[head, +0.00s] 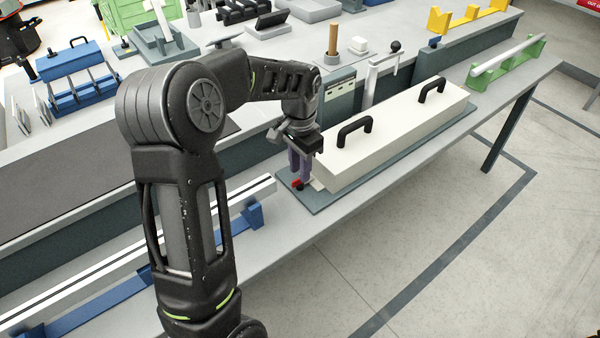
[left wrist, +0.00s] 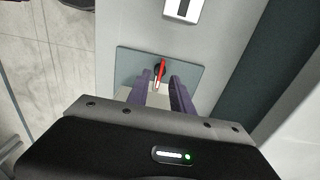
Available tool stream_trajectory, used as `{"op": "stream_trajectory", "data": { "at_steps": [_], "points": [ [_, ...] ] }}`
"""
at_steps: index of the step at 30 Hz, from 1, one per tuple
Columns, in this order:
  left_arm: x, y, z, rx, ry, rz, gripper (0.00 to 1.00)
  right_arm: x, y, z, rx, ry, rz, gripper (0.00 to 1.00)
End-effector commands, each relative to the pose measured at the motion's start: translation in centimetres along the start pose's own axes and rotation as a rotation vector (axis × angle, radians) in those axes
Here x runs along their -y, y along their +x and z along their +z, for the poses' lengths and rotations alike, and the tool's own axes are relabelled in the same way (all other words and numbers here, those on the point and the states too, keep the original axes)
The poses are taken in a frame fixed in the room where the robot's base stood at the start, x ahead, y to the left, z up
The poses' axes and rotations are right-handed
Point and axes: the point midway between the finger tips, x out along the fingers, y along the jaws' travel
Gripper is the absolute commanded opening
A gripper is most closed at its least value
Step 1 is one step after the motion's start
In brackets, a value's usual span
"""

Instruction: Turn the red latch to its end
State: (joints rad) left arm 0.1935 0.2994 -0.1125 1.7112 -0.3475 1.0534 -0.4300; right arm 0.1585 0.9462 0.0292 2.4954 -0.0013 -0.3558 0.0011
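The red latch (head: 297,184) sits low at the left end of a long cream box (head: 395,135) with two black handles. My left gripper (head: 299,168) points down right at the latch, its purple fingers just above or around it. In the left wrist view the red latch (left wrist: 160,70) shows between and just beyond the tips of the two fingers (left wrist: 160,84). The fingers stand apart with a gap between them. I cannot tell whether they touch the latch. My right gripper is not in view.
The box stands on a grey-green plate (head: 325,203) on a long grey bench. A blue-and-white rail (head: 110,268) lies left of it. A post with a black knob (head: 380,70) stands behind the box. Open floor (head: 450,240) lies in front.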

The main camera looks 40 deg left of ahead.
Motion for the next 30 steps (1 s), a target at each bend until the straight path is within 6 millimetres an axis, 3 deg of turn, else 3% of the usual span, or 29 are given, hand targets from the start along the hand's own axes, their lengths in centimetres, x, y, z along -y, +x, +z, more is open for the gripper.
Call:
{"op": "stream_trajectory", "data": {
  "at_steps": [6, 15, 25, 30],
  "points": [
    [0.0, 2.2, 0.0, 0.0, 0.0, 0.0, 0.27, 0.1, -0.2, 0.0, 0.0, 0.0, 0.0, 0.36],
    [0.0, 2.4, 0.0, 0.0, 0.0, 0.0, 0.26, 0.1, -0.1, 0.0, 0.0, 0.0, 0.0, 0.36],
    [0.0, 2.4, 0.0, 0.0, 0.0, 0.0, 0.0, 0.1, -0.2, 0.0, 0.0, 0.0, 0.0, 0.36],
    [0.0, 2.4, 0.0, 0.0, 0.0, 0.0, 0.0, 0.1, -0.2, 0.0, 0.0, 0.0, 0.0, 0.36]
  ]
}}
